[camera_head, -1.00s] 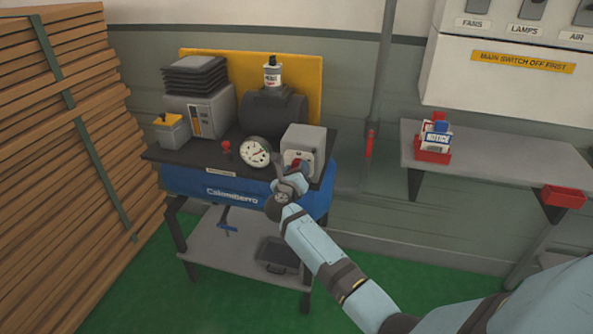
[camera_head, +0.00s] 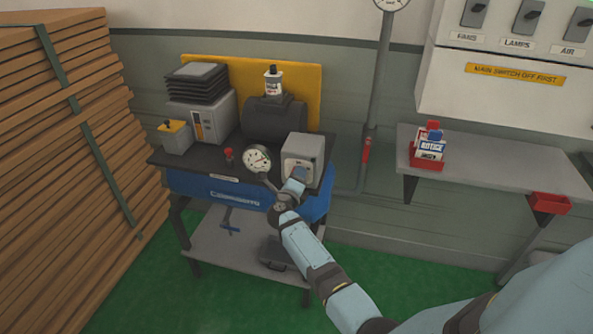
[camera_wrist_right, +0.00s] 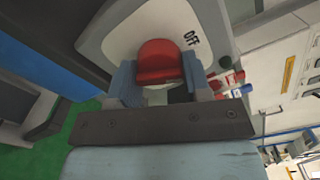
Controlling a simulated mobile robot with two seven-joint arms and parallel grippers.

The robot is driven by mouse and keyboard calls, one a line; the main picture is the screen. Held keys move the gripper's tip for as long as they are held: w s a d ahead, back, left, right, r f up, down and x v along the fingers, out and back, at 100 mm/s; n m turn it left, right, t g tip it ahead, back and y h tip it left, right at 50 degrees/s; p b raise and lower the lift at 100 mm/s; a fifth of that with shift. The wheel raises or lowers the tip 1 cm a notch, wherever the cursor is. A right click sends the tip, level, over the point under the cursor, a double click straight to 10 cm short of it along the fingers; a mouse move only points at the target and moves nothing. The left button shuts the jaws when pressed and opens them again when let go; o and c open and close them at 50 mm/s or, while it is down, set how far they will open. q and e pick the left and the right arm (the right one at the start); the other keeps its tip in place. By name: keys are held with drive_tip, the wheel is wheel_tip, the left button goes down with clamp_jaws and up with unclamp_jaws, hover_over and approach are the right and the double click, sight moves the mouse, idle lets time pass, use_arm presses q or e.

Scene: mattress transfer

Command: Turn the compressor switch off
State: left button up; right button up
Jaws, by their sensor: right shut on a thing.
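The grey compressor switch box (camera_head: 304,146) stands at the right front of the workbench. In the right wrist view, its red switch knob (camera_wrist_right: 158,58) sits on a pale plate (camera_wrist_right: 195,62) with the word OFF printed to the knob's upper right. My right gripper (camera_head: 297,177) is at the front of the box. In the wrist view its two blue fingers (camera_wrist_right: 159,82) are on either side of the knob, shut on it. In the head view the gripper hides the knob. My left gripper is in neither view.
A round gauge (camera_head: 257,158) stands just left of my gripper. The dark compressor tank (camera_head: 274,119) is behind on the workbench (camera_head: 195,158). A grey shelf (camera_head: 490,170) with a red card holder (camera_head: 428,164) is at right. Stacked planks (camera_head: 60,160) fill the left.

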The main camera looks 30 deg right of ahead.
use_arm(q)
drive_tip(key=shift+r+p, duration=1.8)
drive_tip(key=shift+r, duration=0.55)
use_arm(e)
drive_tip(key=shift+r+n, duration=0.15)
drive_tip(key=shift+n, duration=2.35)
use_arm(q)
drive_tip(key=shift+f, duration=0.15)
use_arm(e)
drive_tip(key=o, duration=0.9)
drive_tip(key=shift+c, duration=0.2)
drive_tip(key=shift+o, duration=0.3)
